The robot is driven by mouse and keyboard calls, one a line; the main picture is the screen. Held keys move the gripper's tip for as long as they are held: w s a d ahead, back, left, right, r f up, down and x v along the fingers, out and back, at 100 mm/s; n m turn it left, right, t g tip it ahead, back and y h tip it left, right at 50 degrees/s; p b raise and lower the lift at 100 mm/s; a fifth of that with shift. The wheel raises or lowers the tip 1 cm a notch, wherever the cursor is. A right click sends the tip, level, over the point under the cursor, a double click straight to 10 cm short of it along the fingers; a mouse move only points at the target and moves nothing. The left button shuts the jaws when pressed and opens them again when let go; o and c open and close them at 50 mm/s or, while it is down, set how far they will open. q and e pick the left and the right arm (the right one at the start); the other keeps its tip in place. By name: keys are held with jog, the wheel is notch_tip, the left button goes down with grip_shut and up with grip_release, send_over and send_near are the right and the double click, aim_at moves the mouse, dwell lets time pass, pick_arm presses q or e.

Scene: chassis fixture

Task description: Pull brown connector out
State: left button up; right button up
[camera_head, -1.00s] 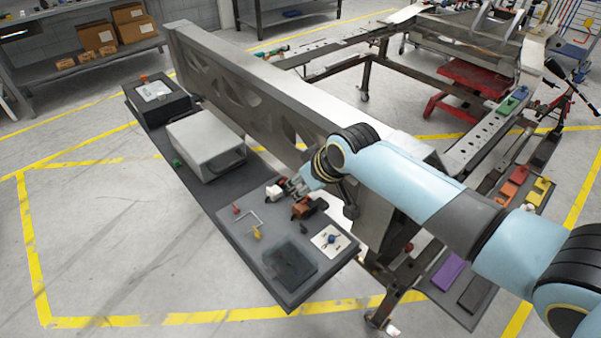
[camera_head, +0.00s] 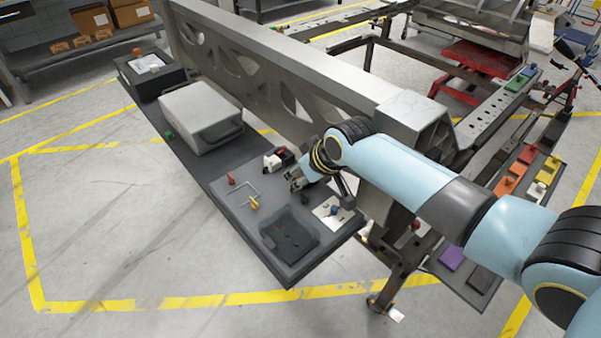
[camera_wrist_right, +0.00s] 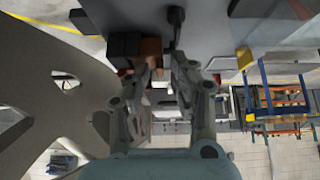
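My right gripper (camera_head: 296,180) is low over the dark board, where its fingers cover the spot of the brown connector in the head view. In the right wrist view the brown connector (camera_wrist_right: 150,47) shows as a brown block beside a black block, at the fingertips. The two fingers of the right gripper (camera_wrist_right: 160,68) stand apart with a gap between them. I cannot tell whether they touch the connector. A white and black connector with a red part (camera_head: 278,158) lies just behind the gripper. My left gripper is not in view.
The dark board (camera_head: 215,172) also carries a grey case (camera_head: 200,115), a red-handled part (camera_head: 231,179), a yellow-handled part (camera_head: 254,203), a clear dark bin (camera_head: 288,237) and a white card (camera_head: 331,211). A large grey beam (camera_head: 250,55) runs close behind the board.

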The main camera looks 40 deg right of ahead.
grip_shut()
jog(key=shift+s+a, duration=0.1)
jog(key=shift+a, duration=0.65)
jog(key=shift+o, duration=1.5)
grip_release()
notch_tip(320, 180, up, 6)
jog(key=p, duration=0.7)
